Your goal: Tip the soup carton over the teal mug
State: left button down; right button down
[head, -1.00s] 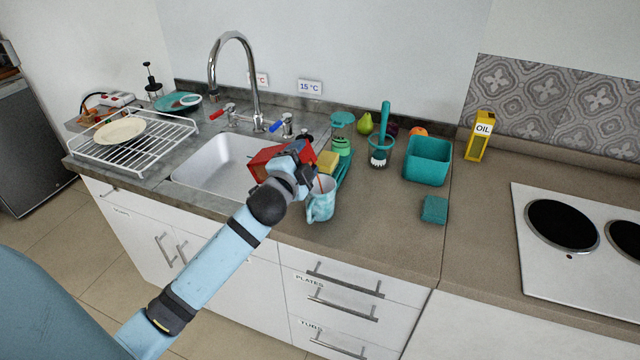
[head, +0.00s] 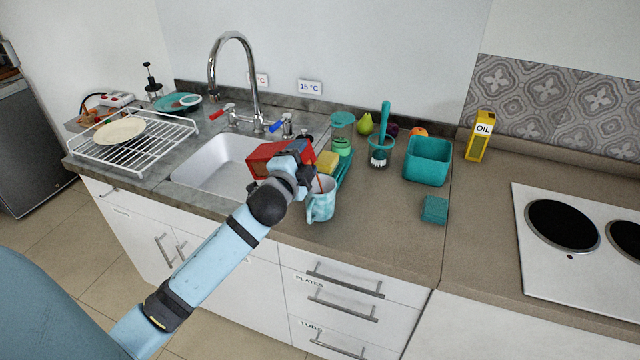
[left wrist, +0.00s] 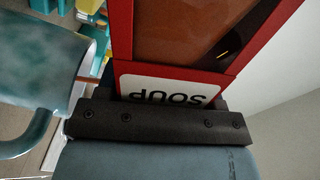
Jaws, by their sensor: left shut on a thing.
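The red soup carton (head: 268,155) is in my left gripper (head: 298,168), tilted well over, just left of and above the teal mug (head: 321,207). The gripper hides part of the carton. In the left wrist view the carton (left wrist: 180,35) shows its red edges, brown panel and SOUP label close to the dark gripper (left wrist: 160,122). The pale teal mug (left wrist: 45,75) is at the left there. A thin reddish-brown streak runs at the mug's mouth in the head view, looking like poured soup. The mug's inside is mostly hidden. My right gripper is out of view.
The sink (head: 215,165) lies left of the mug. A yellow sponge (head: 327,161) and a green-lidded jar (head: 342,135) stand just behind. A brush in a holder (head: 380,150), teal bin (head: 428,160) and teal sponge (head: 434,209) are to the right. Counter between them is clear.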

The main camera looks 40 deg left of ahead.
pick_arm(q)
jog(key=shift+w+d+r+m+p, duration=0.15)
jog(key=shift+d+m+p, duration=0.5)
jog(key=shift+m, duration=0.25)
dwell(1.0)
